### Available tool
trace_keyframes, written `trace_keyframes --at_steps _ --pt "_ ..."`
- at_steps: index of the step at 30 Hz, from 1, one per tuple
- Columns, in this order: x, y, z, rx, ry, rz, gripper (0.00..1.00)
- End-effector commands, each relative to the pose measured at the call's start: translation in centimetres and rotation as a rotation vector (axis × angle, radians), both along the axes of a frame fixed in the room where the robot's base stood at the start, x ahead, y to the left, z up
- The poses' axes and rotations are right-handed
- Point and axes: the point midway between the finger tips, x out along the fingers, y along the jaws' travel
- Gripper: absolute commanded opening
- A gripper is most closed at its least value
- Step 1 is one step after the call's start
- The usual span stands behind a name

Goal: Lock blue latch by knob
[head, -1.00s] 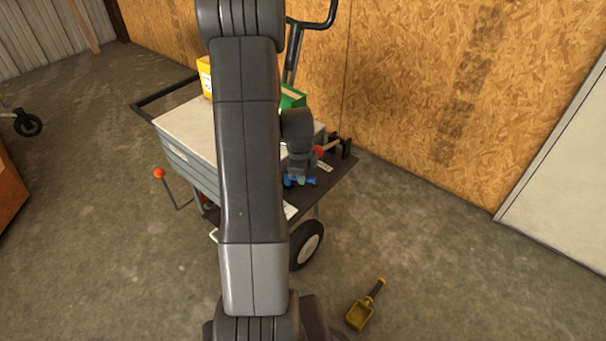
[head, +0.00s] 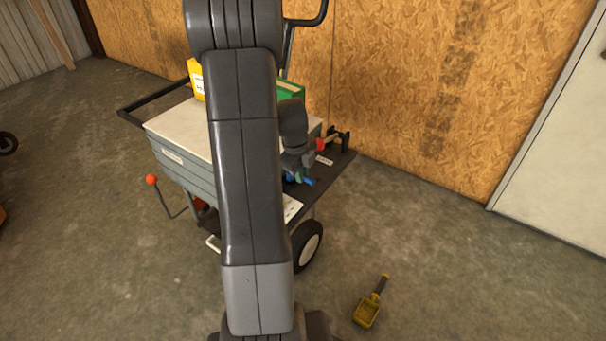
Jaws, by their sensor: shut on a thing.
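The blue latch (head: 308,181) sits on the dark side shelf of the cart, right of my arm. Only small parts of it show, as my arm and gripper cover the rest. My gripper (head: 296,174) points down at the latch and is shut on part of it. Which part the fingers hold, and whether it is the knob, is too small to tell. A small green patch shows beside the blue at the fingers.
The cart (head: 180,150) carries a yellow box (head: 196,78) and a green box (head: 291,90). A red-knobbed lever (head: 153,180) sticks out at its left. A wheel (head: 307,246) stands below the shelf (head: 335,172). A yellow scoop (head: 368,311) lies on open floor.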

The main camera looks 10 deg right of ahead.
Motion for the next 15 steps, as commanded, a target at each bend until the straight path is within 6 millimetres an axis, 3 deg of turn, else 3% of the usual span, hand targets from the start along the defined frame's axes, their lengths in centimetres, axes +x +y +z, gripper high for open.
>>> trace_keyframes --at_steps 9,10,15 --pt "-0.06 0.03 0.01 0.002 0.001 -0.005 0.00" --pt "-0.06 0.03 0.01 0.002 0.001 -0.005 0.20" --pt "-0.03 0.02 0.00 0.002 0.001 -0.003 0.23"
